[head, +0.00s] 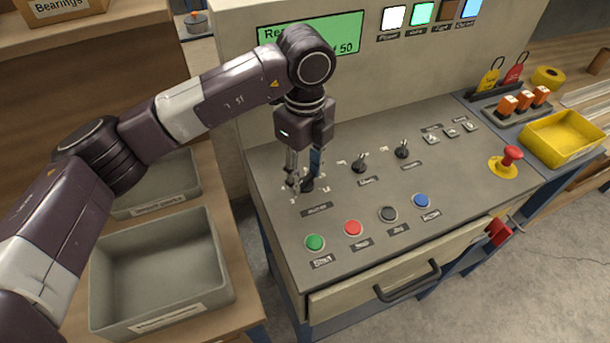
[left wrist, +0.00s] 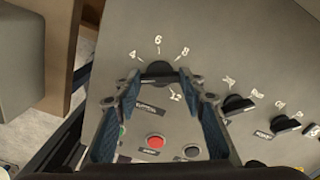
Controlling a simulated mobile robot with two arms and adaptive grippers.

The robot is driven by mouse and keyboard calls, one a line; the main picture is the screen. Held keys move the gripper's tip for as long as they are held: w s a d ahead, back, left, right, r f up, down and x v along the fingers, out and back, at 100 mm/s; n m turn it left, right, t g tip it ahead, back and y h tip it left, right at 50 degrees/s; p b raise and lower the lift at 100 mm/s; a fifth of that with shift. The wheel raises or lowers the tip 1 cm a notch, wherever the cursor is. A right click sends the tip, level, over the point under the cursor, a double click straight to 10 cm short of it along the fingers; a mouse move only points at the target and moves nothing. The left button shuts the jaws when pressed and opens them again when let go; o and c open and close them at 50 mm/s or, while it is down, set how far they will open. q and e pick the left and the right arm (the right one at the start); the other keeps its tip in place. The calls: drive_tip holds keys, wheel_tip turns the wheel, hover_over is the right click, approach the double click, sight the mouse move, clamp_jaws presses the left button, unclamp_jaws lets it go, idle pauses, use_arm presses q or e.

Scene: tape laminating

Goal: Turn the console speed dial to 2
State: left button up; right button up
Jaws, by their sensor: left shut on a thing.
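The black speed dial (head: 307,186) is at the left end of the grey console top (head: 345,225). My left gripper (head: 303,178) points down over it, with its fingers on the dial and partly hiding it. In the left wrist view the dial (left wrist: 158,69) sits between the two fingertips (left wrist: 160,82), which are shut on its sides. Marks 4, 6, 8 and 12 show around it. The 2 mark is not clearly visible, and I cannot tell which number the dial points to. My right gripper is not in view.
Green (head: 315,242), red (head: 353,228), black and blue buttons line the console's front. Two black switches (head: 359,163) stand right of the dial. A red emergency knob (head: 511,155) and a yellow bin (head: 562,138) are farther right. Grey bins (head: 160,270) stand on the left.

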sight(305, 178)
use_arm(q)
drive_tip(key=shift+w+n, duration=0.1)
drive_tip(key=shift+n, duration=0.8)
drive_tip(key=shift+r+b, duration=0.1)
drive_tip(key=shift+b, duration=0.2)
drive_tip(key=o, duration=1.2)
drive_tip(key=shift+c, duration=0.2)
wheel_tip(305, 178, up, 12)
